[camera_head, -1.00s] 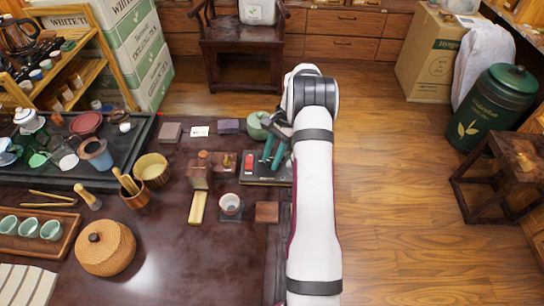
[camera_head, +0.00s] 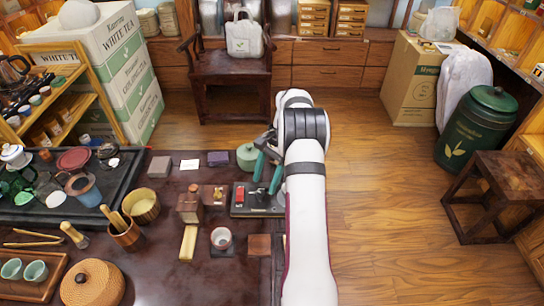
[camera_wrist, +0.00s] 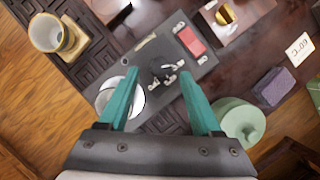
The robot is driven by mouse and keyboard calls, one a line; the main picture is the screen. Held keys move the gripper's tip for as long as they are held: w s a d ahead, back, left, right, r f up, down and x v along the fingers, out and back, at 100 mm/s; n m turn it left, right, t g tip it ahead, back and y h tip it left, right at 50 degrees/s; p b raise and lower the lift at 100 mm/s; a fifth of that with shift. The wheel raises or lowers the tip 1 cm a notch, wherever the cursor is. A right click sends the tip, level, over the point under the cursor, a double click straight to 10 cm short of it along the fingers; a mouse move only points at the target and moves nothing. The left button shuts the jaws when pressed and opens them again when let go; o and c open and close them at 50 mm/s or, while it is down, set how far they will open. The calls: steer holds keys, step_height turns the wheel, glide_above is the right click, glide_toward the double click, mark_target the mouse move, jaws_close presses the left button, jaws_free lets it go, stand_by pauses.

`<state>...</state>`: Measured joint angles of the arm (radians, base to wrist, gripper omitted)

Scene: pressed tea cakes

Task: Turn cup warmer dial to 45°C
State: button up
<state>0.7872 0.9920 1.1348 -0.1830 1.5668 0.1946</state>
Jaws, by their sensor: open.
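A dark flat unit with a red switch, apparently the cup warmer (camera_head: 240,209), lies near the table's right edge. In the wrist view its dark panel (camera_wrist: 150,42) shows the red switch (camera_wrist: 190,41) and small pale metallic parts (camera_wrist: 168,75) in its middle. I cannot make out a dial's marks or its setting. A pale round piece (camera_wrist: 137,104) shows partly behind the left finger. My gripper (camera_wrist: 159,71) is open and empty, its teal fingers spread above the panel. In the head view my gripper (camera_head: 268,172) points down at the unit's back part.
A green lidded pot (camera_wrist: 240,120) stands close beside the right finger in the wrist view. A wooden-looking cup (camera_wrist: 48,33) stands at upper left there. In the head view, a small white cup (camera_head: 221,237) and wooden blocks (camera_head: 259,245) lie in front of the unit.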

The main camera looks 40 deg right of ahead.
steer(key=v, duration=1.2)
steer(key=shift+r, duration=0.1)
